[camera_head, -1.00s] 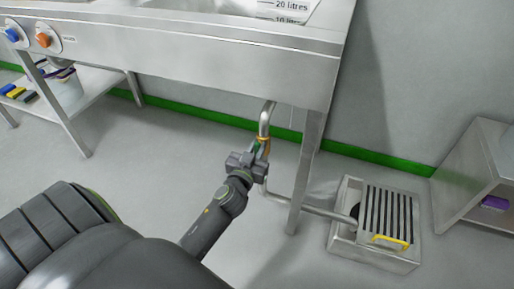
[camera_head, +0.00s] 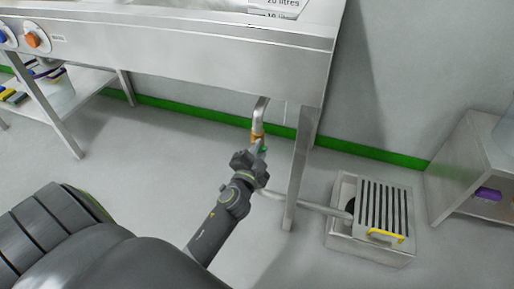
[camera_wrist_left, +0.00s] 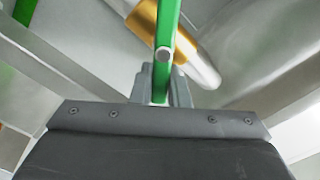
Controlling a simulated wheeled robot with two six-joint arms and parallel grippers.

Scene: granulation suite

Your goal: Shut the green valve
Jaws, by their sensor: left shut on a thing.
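The green valve shows in the left wrist view as a green lever handle (camera_wrist_left: 166,35) beside a brass-coloured body (camera_wrist_left: 146,20) on a metal pipe. In the head view the brass body (camera_head: 258,135) sits on the drain pipe under the sink, with a little green (camera_head: 264,150) showing below it. My left gripper (camera_head: 258,151) is at the valve. In the left wrist view its fingers (camera_wrist_left: 161,88) are shut on the green lever. The gripper hides much of the valve in the head view. My right gripper is not in view.
The steel sink (camera_head: 200,50) stands above the valve, with its leg (camera_head: 297,175) close to the right. The pipe runs right to a floor drain box (camera_head: 345,235) with a grate (camera_head: 385,212). A low shelf (camera_head: 65,100) is at the left. The floor between is clear.

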